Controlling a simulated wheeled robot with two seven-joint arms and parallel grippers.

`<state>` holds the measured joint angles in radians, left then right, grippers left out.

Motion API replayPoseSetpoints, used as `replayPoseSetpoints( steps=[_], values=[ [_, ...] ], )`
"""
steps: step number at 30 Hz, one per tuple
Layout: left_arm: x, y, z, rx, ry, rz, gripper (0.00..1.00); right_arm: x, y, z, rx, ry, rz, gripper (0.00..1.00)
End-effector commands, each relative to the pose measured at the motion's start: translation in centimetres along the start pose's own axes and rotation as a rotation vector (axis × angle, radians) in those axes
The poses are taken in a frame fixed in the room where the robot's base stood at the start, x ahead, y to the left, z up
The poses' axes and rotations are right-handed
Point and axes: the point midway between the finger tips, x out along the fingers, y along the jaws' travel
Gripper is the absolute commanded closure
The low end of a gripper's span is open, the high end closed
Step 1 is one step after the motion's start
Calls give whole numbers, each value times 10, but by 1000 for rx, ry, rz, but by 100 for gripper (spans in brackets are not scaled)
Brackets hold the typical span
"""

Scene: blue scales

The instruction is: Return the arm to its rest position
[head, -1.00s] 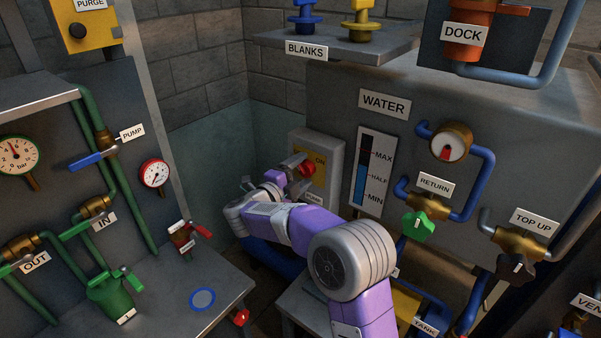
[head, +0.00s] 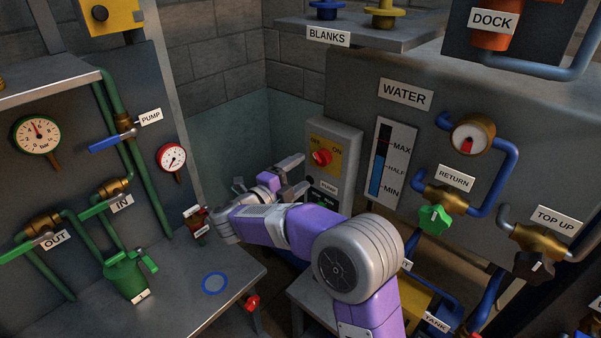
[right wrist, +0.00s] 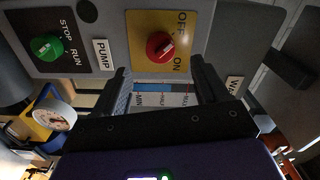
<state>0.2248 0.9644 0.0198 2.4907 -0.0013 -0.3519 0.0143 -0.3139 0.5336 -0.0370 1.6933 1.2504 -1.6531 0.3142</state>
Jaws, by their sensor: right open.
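My right arm (head: 290,225), purple and grey, reaches in from the bottom of the head view. Its right gripper (head: 297,176) is open and empty, in front of the grey switch box (head: 345,150) and left of it in the picture. The gripper's two dark fingers also show apart in the right wrist view (right wrist: 163,84). The box's red knob (head: 321,158) sits on a yellow OFF/ON plate and is clear of the fingers. The red knob also shows in the right wrist view (right wrist: 160,47), beyond the fingers. My left gripper is not in view.
The WATER panel with its level gauge (head: 392,163), green RETURN valve (head: 434,219) and TOP UP valve (head: 534,264) stands to the right. A bench (head: 190,300) with a green strainer-like body (head: 125,276) is at left. The BLANKS shelf (head: 400,42) hangs above.

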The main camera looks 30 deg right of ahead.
Motion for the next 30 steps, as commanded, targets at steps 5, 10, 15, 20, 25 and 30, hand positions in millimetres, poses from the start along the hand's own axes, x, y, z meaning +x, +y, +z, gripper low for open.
replayPoseSetpoints(
  steps=[5, 10, 15, 20, 25, 30],
  values=[
    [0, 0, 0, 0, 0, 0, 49, 0, 0, 0, 0, 0, 0, 26],
    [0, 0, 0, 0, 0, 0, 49, 1, 4, 3, -15, -12, -4, 26],
    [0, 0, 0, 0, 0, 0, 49, 6, 53, 44, -202, -199, -50, 26],
    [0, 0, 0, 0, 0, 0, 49, -10, 158, 96, -523, -549, -69, 26],
    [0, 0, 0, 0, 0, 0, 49, -57, 279, 108, -824, -930, -24, 26],
    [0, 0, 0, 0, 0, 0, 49, -122, 388, 76, -1068, -1311, 65, 26]
  ],
)
